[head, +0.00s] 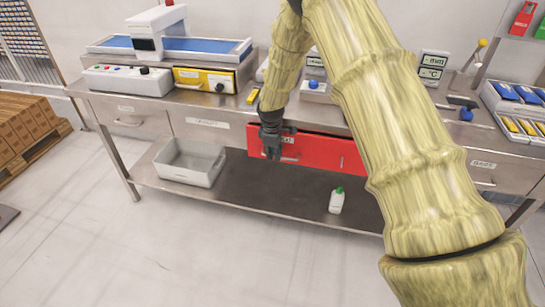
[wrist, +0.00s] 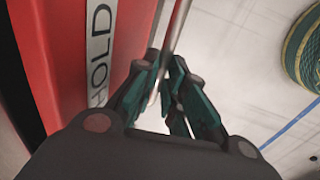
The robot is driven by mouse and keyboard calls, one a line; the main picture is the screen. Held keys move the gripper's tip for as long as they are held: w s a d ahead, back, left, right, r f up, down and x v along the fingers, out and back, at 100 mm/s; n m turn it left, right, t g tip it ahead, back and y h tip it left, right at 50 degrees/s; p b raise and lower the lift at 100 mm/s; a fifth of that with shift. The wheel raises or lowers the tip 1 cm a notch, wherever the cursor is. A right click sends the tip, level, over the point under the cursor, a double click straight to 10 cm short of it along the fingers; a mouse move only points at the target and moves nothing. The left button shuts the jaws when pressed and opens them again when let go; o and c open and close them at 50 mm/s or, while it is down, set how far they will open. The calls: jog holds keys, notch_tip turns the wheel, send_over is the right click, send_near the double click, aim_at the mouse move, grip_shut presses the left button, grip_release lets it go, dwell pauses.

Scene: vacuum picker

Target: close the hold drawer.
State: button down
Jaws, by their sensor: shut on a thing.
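The red hold drawer (head: 318,152) is under the middle of the steel bench, with its front standing a little out from the bench front. In the wrist view its red front (wrist: 60,50) fills the left side, with a label reading HOLD (wrist: 100,35). My gripper (head: 274,152) is at the left part of the drawer front, also seen in the wrist view (wrist: 172,75). Its fingers are closed around the thin metal handle bar (wrist: 180,25). My arm hides the drawer's right end.
On the lower shelf (head: 265,190) stand a grey bin (head: 188,182) at left and a white bottle with a green cap (head: 336,203). Other drawers sit on both sides. The floor in front is clear. Boxes on a pallet (head: 28,125) stand far left.

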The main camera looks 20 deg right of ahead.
jog(key=c, duration=1.5)
grip_release()
jog(key=shift+r, duration=0.15)
jog(key=r, duration=0.3)
jog(key=s+a+r, duration=0.1)
jog(key=r, duration=0.3)
jog(key=s+r, duration=0.1)
jog(key=r, duration=0.3)
jog(key=shift+a+r, duration=0.2)
jog(key=shift+r, duration=0.05)
